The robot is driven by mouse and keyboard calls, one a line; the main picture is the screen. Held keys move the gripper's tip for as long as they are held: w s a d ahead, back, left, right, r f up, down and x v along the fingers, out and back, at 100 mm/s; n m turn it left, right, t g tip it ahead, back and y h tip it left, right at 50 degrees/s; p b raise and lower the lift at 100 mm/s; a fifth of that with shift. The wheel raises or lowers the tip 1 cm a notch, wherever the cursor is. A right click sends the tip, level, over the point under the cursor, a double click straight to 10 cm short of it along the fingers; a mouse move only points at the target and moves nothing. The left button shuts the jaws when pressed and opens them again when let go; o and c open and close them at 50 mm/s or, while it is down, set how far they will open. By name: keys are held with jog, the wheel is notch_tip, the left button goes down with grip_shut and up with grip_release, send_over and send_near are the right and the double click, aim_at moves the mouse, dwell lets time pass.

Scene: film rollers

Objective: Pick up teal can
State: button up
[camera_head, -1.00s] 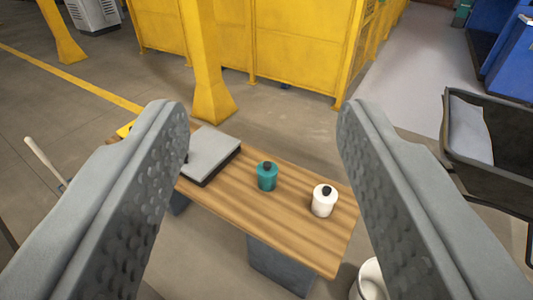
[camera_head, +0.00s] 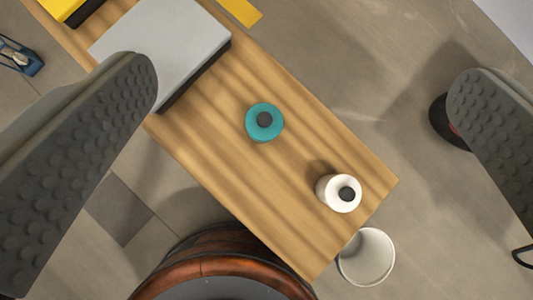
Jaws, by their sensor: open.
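The teal can (camera_head: 256,130) with a dark round cap stands upright on the wooden bench (camera_head: 210,165), seen almost straight from above. My gripper (camera_head: 305,88) is open and empty, with one grey studded finger at the left and one at the right of the picture. The can shows between the two fingers, below them and apart from both. A white can (camera_head: 333,200) with a dark cap stands on the bench to the lower right of the teal can.
A grey flat box (camera_head: 160,50) lies on the bench to the upper left, partly behind the left finger. A white bucket (camera_head: 366,258) stands by the bench's right end. A round brown object (camera_head: 215,267) is at the bottom. Bare bench surrounds the teal can.

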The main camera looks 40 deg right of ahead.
jog(key=w+f+n+g, duration=0.1)
jog(key=w+f+g, duration=0.45)
jog(key=f, duration=0.75)
jog(key=n+g, duration=0.1)
jog(key=g, duration=0.3)
send_near(265, 121)
notch_tip(265, 121, down, 9)
jog(key=shift+w+r, duration=0.1)
jog(key=shift+r, duration=0.1)
jog(key=shift+w+f, duration=0.1)
jog(key=shift+f, duration=1.3)
jog(key=shift+w+f, duration=0.15)
jog(key=shift+f, duration=1.3)
jog(key=c, duration=1.2)
jog(key=shift+r, duration=0.1)
